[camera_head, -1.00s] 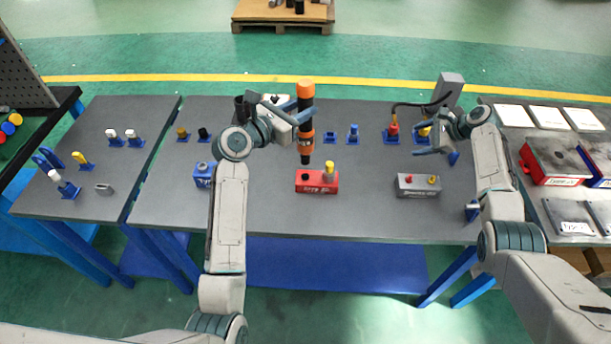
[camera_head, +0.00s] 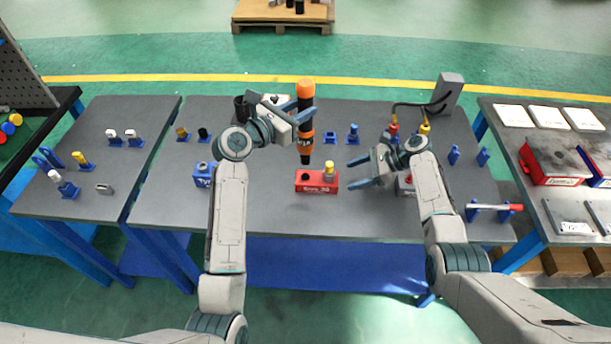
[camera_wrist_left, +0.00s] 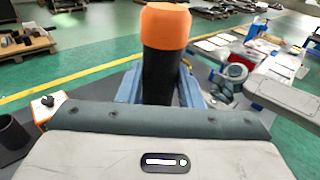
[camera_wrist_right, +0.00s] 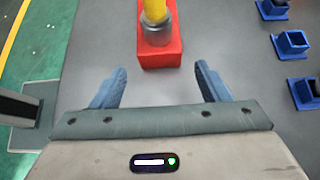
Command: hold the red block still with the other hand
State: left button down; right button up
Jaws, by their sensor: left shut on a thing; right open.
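The red block (camera_head: 308,187) sits on the middle table with a yellow-topped cylinder (camera_head: 329,170) standing at its right end. My left gripper (camera_head: 304,117) is shut on an upright orange and black tool (camera_head: 305,140), held above and behind the block; the tool also fills the middle of the left wrist view (camera_wrist_left: 165,55). My right gripper (camera_head: 362,171) is open and empty, to the right of the block and apart from it. In the right wrist view the red block (camera_wrist_right: 161,50) lies ahead of and between the open fingers (camera_wrist_right: 160,88).
A grey block (camera_head: 405,184) stands partly hidden behind my right arm. A blue block (camera_head: 203,175) is at the left. The surface between right gripper and red block is clear.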

jog(key=shift+x, duration=3.2)
jog(key=c, duration=1)
